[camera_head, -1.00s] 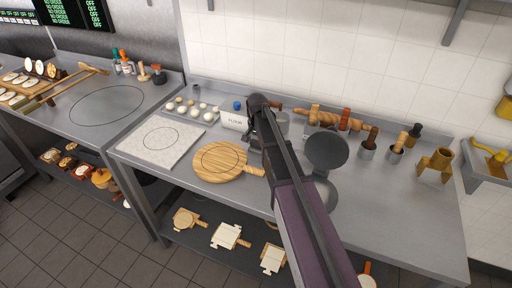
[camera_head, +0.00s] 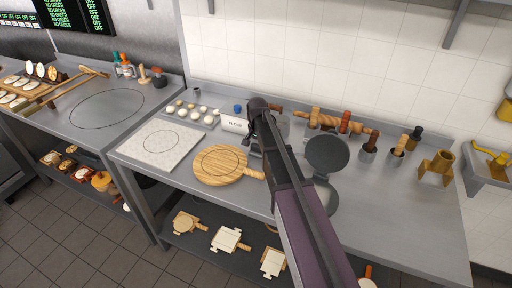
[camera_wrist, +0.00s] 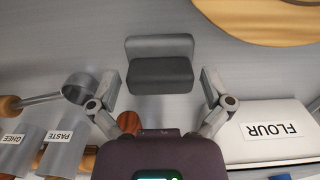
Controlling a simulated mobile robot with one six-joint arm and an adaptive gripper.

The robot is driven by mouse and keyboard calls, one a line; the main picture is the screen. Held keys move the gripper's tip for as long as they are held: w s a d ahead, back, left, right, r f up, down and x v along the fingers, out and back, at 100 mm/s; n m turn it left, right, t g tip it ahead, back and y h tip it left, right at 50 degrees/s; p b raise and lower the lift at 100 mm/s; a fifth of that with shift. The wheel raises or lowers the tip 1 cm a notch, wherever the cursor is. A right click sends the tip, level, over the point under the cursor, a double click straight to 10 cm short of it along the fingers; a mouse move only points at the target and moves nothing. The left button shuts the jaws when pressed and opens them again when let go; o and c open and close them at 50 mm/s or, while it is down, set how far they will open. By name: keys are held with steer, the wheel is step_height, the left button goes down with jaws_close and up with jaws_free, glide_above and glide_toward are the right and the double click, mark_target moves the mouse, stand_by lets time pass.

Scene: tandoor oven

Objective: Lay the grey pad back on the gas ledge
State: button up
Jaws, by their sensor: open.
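The grey pad (camera_wrist: 160,70) is a small block with a lighter grey upper part and a darker lower part in the wrist view. It sits on or just over the steel counter. My gripper (camera_wrist: 160,84) is open, with one finger on each side of the pad and visible gaps to both. In the head view my gripper (camera_head: 256,140) is over the counter beside the round wooden board, and my arm mostly hides the pad there. I cannot pick out the gas ledge in either view.
The flour box (camera_wrist: 270,133) is close to my right finger. A small metal cup (camera_wrist: 80,88) is close to my left finger. The round wooden board (camera_head: 220,165) lies left of my gripper, and an open round press (camera_head: 327,153) stands right of my arm.

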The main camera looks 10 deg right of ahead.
mark_target(257, 145)
steer(key=shift+r, duration=0.1)
step_height(257, 145, up, 12)
steer(key=p, duration=1.2)
steer(key=shift+r, duration=0.1)
stand_by(0.7)
steer(key=s+d+n, duration=0.2)
steer(key=s+n, duration=0.4)
steer(key=s, duration=1.8)
steer(key=shift+s+n, duration=0.25)
steer(key=shift+n, duration=0.15)
step_height(257, 145, down, 3)
steer(key=b, duration=0.2)
steer(key=shift+b, duration=0.4)
